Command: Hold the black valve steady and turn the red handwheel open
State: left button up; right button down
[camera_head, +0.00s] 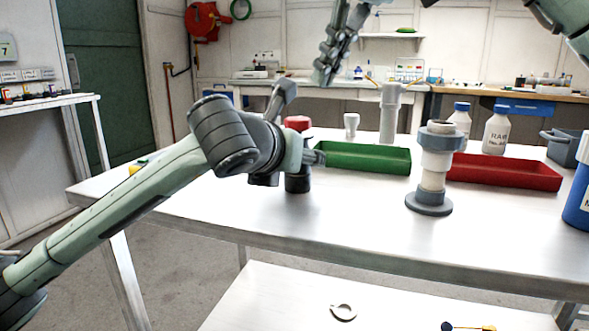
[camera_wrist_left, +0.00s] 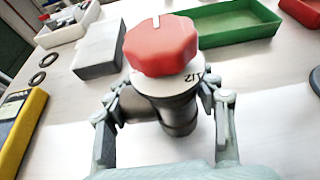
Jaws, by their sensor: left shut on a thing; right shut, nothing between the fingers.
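The black valve (camera_head: 298,181) stands upright on the metal table, partly hidden behind my left arm. Its red handwheel (camera_head: 297,123) sits on top, and shows fully in the left wrist view (camera_wrist_left: 160,48) with a white mark on its far edge. My left gripper (camera_head: 307,158) is shut on the valve body (camera_wrist_left: 180,112), with a finger on each side below the wheel and pale collar. My right gripper (camera_head: 325,70) is shut and empty, held high above the table's far side, apart from the valve and wheel.
A green tray (camera_head: 365,158) lies right of the valve, and a red tray (camera_head: 505,171) further right. A grey-white column (camera_head: 433,170) stands between them, nearer the front. White bottles (camera_head: 496,131) stand behind. The front of the table (camera_head: 340,220) is clear.

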pick_arm(q)
jog(key=o, duration=1.5)
jog(key=shift+o, duration=0.2)
